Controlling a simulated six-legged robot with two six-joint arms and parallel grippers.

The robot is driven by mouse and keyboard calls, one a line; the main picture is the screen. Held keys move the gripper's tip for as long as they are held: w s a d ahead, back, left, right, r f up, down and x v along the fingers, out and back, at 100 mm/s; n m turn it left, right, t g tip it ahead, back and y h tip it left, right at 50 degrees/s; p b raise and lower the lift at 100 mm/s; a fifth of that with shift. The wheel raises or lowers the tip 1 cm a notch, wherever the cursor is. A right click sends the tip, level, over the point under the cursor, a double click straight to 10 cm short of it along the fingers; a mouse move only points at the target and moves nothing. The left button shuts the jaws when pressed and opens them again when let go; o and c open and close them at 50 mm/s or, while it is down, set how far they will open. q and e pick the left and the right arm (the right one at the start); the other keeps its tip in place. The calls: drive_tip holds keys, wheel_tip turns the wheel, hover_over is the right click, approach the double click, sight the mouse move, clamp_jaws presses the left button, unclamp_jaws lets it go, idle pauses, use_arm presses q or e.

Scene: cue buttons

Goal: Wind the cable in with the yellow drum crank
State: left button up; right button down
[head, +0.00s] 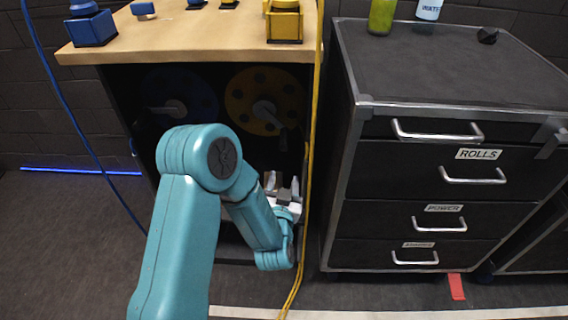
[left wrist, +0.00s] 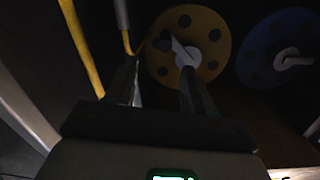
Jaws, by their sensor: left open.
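The yellow drum (head: 240,98) sits in the dark open space under the wooden bench top, with round holes in its face. Its grey metal crank (head: 266,112) points down to the right, ending in a dark grip (head: 283,139). In the left wrist view the yellow drum (left wrist: 212,30) and its crank (left wrist: 181,50) lie ahead, with the dark grip (left wrist: 162,42) beyond the fingers. My left gripper (head: 282,184) is open and empty, below the crank and apart from it. The yellow cable (head: 311,140) hangs down the bench's right side to the floor. My right gripper is out of view.
A blue drum (head: 190,97) with its own crank sits left of the yellow one. A blue cable (head: 65,100) hangs at the left. Blue and yellow button boxes stand on the bench top (head: 180,38). A dark drawer cabinet (head: 440,75) stands close on the right.

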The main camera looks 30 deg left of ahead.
sight(284, 141)
use_arm(q)
drive_tip(key=shift+y, duration=0.6)
drive_tip(key=b+x, duration=0.1)
drive_tip(key=x, duration=1)
drive_tip(key=b+x, duration=0.1)
drive_tip(key=x, duration=0.4)
drive_tip(key=shift+w+a+r+b, duration=0.15)
drive_tip(key=shift+a+r+b, duration=0.05)
drive_tip(key=shift+r+b, duration=0.15)
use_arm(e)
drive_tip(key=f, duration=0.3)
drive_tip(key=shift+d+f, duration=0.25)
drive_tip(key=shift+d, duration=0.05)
use_arm(q)
clamp_jaws()
